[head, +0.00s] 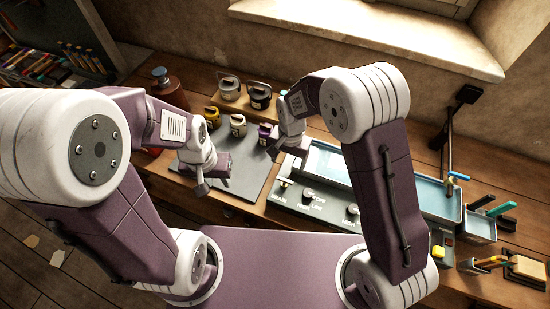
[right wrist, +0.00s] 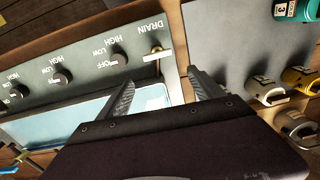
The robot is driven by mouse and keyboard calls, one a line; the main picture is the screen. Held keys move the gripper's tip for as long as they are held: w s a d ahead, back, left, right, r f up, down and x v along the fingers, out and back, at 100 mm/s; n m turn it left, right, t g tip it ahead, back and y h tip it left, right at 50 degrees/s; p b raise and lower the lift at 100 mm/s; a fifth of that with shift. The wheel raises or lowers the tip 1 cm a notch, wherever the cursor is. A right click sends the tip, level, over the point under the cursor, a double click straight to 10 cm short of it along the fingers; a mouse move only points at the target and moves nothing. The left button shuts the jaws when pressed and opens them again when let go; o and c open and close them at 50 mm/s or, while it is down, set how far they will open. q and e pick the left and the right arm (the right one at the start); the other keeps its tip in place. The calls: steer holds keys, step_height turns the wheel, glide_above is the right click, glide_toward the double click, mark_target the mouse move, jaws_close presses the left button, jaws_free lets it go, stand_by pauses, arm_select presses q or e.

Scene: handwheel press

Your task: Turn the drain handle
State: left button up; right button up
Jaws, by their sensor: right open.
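The drain handle (right wrist: 152,56) is a small pale lever on a brass stem beside the DRAIN label on the grey control panel (right wrist: 85,75). In the head view the handle (head: 284,184) shows small at the panel's left end. My right gripper (right wrist: 160,78) is open and empty in the right wrist view, its fingers pointing towards the handle, which lies beyond and between the tips. I see no contact. In the head view my right gripper (head: 282,150) hangs above the panel's left end. My left gripper (head: 213,186) is over the grey mat, fingers apart, holding nothing visible.
Black knobs (head: 308,193) marked HIGH, LOW and OFF line the panel beside the handle. Behind it is a shallow trough (head: 325,160) of pale blue liquid. Several jars (head: 238,125) stand on the grey mat (head: 255,178). A black post (head: 448,140) rises at the right.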

mark_target(285, 180)
steer(key=f+p, duration=0.1)
steer(key=f, duration=0.1)
steer(key=s+f+p, duration=0.1)
steer(key=f, duration=0.1)
steer(key=f+p, duration=0.1)
steer(key=f, duration=0.2)
steer(key=shift+s+a, duration=0.35)
steer(key=shift+s, duration=0.05)
steer(key=shift+f, duration=0.6)
steer(key=c, duration=1.4)
arm_select(q)
steer(key=r, duration=0.4)
steer(key=shift+s+d+r, duration=0.15)
steer(key=shift+s, duration=0.1)
